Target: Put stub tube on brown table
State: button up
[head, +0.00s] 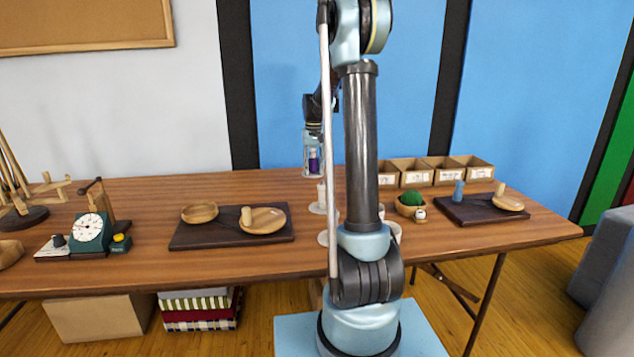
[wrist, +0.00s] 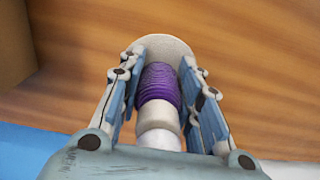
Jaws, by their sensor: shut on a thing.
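My gripper (head: 313,150) is above the brown table (head: 140,215), near its back, just left of my arm column. It is shut on a short white tube wound with purple thread (wrist: 160,85), which I take to be the stub tube. In the wrist view the gripper (wrist: 160,68) has a finger on each side of the tube. A pale round disc (wrist: 168,45) shows past the tube's far end; I cannot tell whether they touch. Beneath the gripper in the head view stands a white peg on a round base (head: 318,207), partly hidden by my arm.
Left on the table are a green dial scale (head: 89,230) and a dark board (head: 190,237) with wooden dishes. At right are labelled open boxes (head: 417,175), a bowl with a green ball (head: 411,199) and another dark board (head: 470,213). Bare wood lies along the front edge.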

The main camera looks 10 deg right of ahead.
aim_at(314, 149)
jog(key=shift+f, duration=2.55)
jog(key=o, duration=0.8)
notch_tip(314, 149, up, 12)
jog(key=shift+r, duration=0.1)
